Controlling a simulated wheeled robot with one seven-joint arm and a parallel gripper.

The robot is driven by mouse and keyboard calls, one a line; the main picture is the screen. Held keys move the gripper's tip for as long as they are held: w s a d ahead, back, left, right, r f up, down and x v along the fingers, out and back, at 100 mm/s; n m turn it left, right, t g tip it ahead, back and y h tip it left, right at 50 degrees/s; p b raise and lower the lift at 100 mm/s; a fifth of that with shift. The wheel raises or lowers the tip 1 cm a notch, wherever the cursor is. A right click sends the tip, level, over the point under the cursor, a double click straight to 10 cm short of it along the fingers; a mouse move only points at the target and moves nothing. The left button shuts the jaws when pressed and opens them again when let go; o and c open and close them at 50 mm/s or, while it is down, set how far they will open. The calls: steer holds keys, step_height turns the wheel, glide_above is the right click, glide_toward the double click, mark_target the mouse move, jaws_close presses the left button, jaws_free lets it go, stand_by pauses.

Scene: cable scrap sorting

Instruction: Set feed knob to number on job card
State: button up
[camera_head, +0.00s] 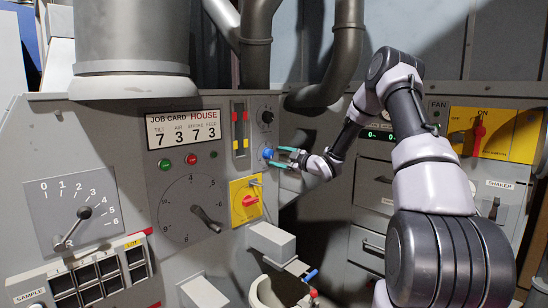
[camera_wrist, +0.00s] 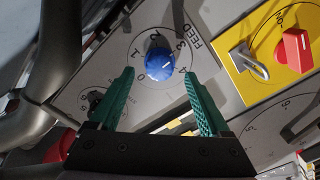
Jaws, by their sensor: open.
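The blue feed knob (camera_head: 267,153) is on the grey panel, and in the wrist view the knob (camera_wrist: 160,50) sits in a dial marked 0 to 4 beside the word FEED. Its white mark is on the lower right side, seemingly towards the 3 and 4; the exact setting is hard to tell. The job card (camera_head: 183,130) reads tilt 7, air 3, stroke 7, feed 3. My gripper (camera_head: 281,157) is open in front of the knob. In the wrist view the green fingers of my gripper (camera_wrist: 158,76) lie to either side of the knob, with nothing visibly held.
A black knob (camera_head: 267,117) is above the blue one. A yellow plate with a red switch (camera_head: 250,201) and metal hasp is just below. A large dial with a lever (camera_head: 208,220) is to the lower left. A thick pipe (camera_head: 345,50) hangs close above my wrist.

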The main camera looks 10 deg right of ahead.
steer(key=v, duration=0.7)
steer(key=shift+r, duration=0.1)
steer(key=s+d+r+m+g+h, duration=0.2)
steer(key=s+r+m+h, duration=0.4)
steer(key=s+r, duration=0.15)
steer(key=s+d+r+m+g+h, duration=0.1)
steer(key=s+d+r+m+h, duration=0.2)
steer(key=s+r+m+h, duration=0.35)
steer(key=s+a+r+m+g+y, duration=0.1)
steer(key=s+a+m, duration=0.1)
steer(key=s, duration=0.8)
steer(key=s+a+r+m+g+y, duration=0.1)
steer(key=s+a+m+g, duration=0.1)
steer(key=s, duration=0.8)
steer(key=s+a+r+m+g+y, duration=0.1)
steer(key=s+m, duration=0.3)
steer(key=s, duration=0.6)
steer(key=shift+a+g+y, duration=0.3)
steer(key=shift+a+y, duration=0.25)
steer(key=shift+a, duration=0.05)
steer(key=shift+w+r, duration=0.1)
